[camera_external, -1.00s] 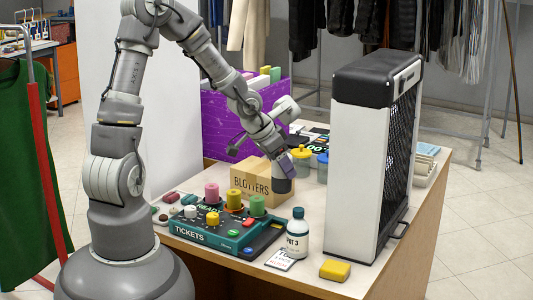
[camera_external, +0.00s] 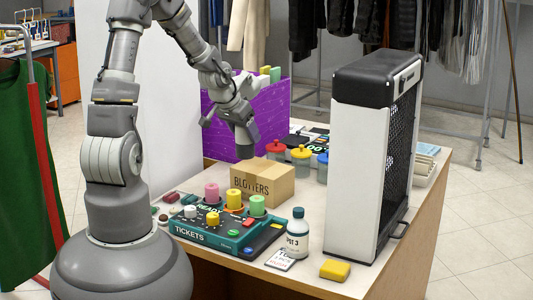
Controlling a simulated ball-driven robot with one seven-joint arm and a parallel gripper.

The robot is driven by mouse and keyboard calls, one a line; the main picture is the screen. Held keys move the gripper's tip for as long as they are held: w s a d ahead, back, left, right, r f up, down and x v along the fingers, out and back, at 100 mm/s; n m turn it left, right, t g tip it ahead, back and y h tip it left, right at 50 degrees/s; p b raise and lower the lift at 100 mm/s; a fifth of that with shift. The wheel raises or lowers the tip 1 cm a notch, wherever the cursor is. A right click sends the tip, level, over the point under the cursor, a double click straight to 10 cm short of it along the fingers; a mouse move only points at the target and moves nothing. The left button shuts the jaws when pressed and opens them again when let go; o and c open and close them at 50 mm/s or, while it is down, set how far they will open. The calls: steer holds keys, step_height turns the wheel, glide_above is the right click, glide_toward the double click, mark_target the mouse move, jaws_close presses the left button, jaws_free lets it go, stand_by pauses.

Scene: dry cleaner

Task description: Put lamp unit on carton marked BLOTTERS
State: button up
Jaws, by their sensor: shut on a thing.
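The carton marked BLOTTERS (camera_external: 270,188) is a tan box standing on the table, with its label facing the camera. My gripper (camera_external: 240,120) is above the carton's back left, shut on a small dark grey piece, which I take to be the lamp unit (camera_external: 246,141). The lamp unit hangs below the gripper, and its lower end appears close to the carton's top left edge in the picture. I cannot tell the exact gap between them. The fingertips are small and partly hidden.
A control box marked TICKETS (camera_external: 208,237) with coloured knobs stands in front of the carton. Red (camera_external: 276,150) and yellow (camera_external: 301,156) lidded jars stand behind it. A bottle (camera_external: 297,240) and a tall white and black unit (camera_external: 357,170) stand to the right. A purple box (camera_external: 268,110) is behind.

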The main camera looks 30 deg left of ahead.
steer(key=a+n, duration=0.1)
steer(key=a, duration=0.3)
steer(key=b, duration=0.2)
glide_above(262, 167)
step_height(262, 167, down, 7)
step_height(262, 167, down, 3)
steer(key=shift+w+f+y+b, duration=0.15)
steer(key=shift+y+b, duration=0.15)
steer(key=shift+b, duration=0.5)
steer(key=o, duration=1.1)
